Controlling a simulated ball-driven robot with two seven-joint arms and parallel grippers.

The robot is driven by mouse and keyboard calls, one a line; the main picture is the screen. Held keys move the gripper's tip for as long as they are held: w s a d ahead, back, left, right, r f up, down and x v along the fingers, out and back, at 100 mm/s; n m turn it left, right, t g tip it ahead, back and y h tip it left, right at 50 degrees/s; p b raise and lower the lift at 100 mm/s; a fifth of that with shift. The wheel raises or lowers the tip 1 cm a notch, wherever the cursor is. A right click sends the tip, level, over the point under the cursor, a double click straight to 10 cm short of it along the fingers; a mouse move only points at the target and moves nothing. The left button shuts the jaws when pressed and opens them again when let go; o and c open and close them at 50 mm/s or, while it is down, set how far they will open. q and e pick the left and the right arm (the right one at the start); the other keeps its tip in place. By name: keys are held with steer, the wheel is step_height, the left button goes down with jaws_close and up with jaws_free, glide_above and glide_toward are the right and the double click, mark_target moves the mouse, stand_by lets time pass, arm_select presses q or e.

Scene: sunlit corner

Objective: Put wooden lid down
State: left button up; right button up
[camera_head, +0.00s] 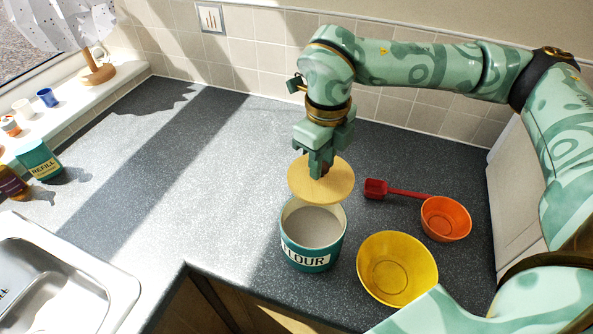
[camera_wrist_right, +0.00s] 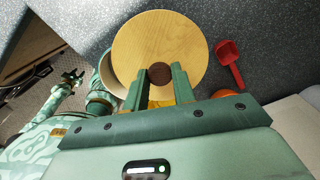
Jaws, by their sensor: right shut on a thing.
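My right gripper (camera_head: 322,168) is shut on the dark knob (camera_wrist_right: 159,76) of the round wooden lid (camera_head: 313,186). The lid is pale and shows large in the right wrist view (camera_wrist_right: 150,45). It hangs above the open green flour canister (camera_head: 312,262), over its far rim and apart from it as far as I can tell. The canister stands upright near the counter's front edge with pale contents. In the right wrist view its rim shows partly behind the lid (camera_wrist_right: 108,75). My left gripper (camera_wrist_right: 73,77) appears small at the left of that view; its jaws are too small to judge.
A yellow bowl (camera_head: 397,268) stands close right of the canister. An orange bowl (camera_head: 446,219) and a red scoop (camera_head: 395,190) lie further right. A green refill jar (camera_head: 38,160) and sink (camera_head: 62,280) are at left. The counter's middle (camera_head: 190,170) is clear.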

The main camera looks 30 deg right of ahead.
steer(key=shift+w+d+f+m, duration=0.1)
steer(key=shift+w+f+m, duration=0.05)
steer(key=shift+w+m, duration=0.15)
steer(key=w+f+b, duration=0.1)
steer(key=w+f, duration=0.2)
steer(key=w, duration=0.1)
steer(key=w+d+f+b, duration=0.1)
steer(key=w+f, duration=0.2)
steer(key=w, duration=0.1)
steer(key=w+f+b, duration=0.1)
steer(key=w+f, duration=0.2)
steer(key=w, duration=0.1)
steer(key=shift+w+d, duration=0.3)
steer(key=shift+d, duration=0.05)
steer(key=shift+w+f, duration=0.1)
steer(key=shift+f, duration=0.15)
steer(key=shift+w+f+b, duration=0.1)
steer(key=shift+f+b, duration=0.4)
steer(key=shift+f, duration=1.1)
steer(key=shift+f, duration=0.1)
steer(key=o, duration=1)
